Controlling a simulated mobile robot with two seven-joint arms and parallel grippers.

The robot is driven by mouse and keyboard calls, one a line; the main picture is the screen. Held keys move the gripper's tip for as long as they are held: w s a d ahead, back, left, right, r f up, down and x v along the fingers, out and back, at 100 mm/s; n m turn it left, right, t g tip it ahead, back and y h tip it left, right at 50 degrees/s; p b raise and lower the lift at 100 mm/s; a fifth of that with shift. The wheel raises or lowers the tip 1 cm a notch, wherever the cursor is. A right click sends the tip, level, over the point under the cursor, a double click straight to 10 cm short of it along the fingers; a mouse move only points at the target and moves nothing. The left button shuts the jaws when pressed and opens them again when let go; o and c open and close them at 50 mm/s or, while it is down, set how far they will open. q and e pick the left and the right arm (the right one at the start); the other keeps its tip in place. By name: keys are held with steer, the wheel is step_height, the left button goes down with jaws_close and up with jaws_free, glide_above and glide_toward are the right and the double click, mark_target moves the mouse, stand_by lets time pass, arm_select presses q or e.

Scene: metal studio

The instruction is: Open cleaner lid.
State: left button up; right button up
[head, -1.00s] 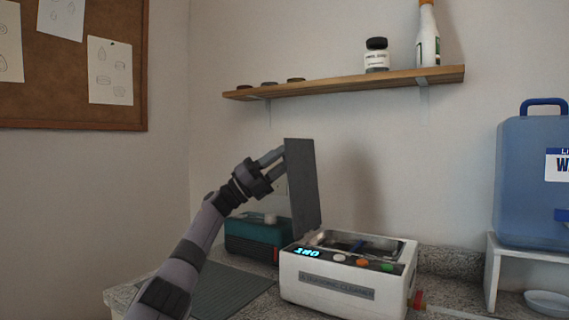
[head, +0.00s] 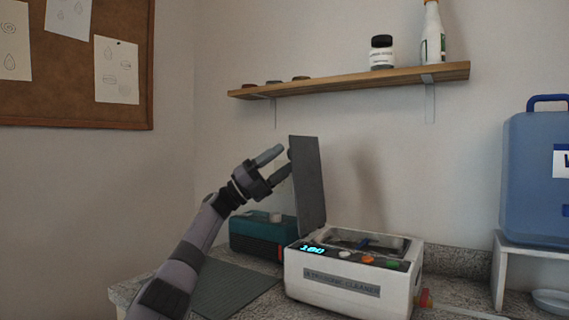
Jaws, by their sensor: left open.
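The white ultrasonic cleaner (head: 336,290) stands on the counter, with a lit display and several coloured buttons on its sloped front panel. Its dark grey lid (head: 308,184) stands upright at the left side of the cleaner, and the basin (head: 362,241) is uncovered. My left gripper (head: 284,160) is open, just left of the raised lid near its upper part. Its fingers are spread and hold nothing. Whether a fingertip touches the lid I cannot tell. My right gripper does not show.
A teal box (head: 258,231) sits behind the cleaner at left, and a ribbed grey mat (head: 228,290) lies in front of it. A blue water jug (head: 535,180) stands on a white stand (head: 508,262) at right. A wooden shelf (head: 350,79) with bottles hangs above.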

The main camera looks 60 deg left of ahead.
arm_select(q)
steer(key=b+v, duration=0.3)
steer(key=v, duration=0.2)
steer(key=shift+s+f, duration=0.1)
steer(key=shift+s, duration=0.05)
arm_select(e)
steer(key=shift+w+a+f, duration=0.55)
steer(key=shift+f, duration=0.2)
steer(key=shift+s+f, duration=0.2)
